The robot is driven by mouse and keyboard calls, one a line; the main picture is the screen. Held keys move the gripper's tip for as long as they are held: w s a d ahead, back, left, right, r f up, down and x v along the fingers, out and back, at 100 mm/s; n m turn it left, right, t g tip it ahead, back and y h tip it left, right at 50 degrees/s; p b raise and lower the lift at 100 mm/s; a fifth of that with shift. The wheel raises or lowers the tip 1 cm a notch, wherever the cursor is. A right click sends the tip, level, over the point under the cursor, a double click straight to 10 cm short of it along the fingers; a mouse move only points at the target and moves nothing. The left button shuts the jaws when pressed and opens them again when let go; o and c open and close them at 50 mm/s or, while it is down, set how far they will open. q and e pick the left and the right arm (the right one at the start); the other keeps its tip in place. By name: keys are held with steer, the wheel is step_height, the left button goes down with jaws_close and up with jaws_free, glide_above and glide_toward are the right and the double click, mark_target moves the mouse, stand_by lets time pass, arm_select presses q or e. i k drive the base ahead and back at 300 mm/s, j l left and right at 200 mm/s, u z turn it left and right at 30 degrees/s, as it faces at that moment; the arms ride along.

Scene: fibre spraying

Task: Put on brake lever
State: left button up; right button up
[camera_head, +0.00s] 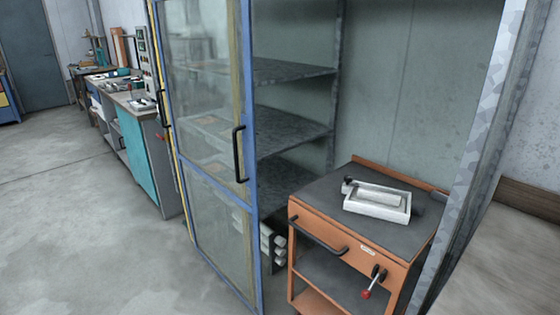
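A lever with a red knob (367,293) and a dark pivot sits on the front of an orange cart (370,257), low on the right side of its front panel. The lever slants down to the left from the pivot. I cannot tell from its angle whether the brake is on. The cart has a dark top and a black push handle (318,236) on its front. A whitish rectangular tray or mould (378,204) lies on the cart top, with small dark parts at its ends. Neither of my grippers is in view.
The cart stands inside a booth with a grey back wall and dark shelves (293,130). A blue-framed glass door (210,150) with a black handle stands left of the cart. A grey post (480,150) rises at the right. Open floor (80,230) lies at the left.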

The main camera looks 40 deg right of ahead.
mark_target(366, 293)
steer(key=z, duration=1.6)
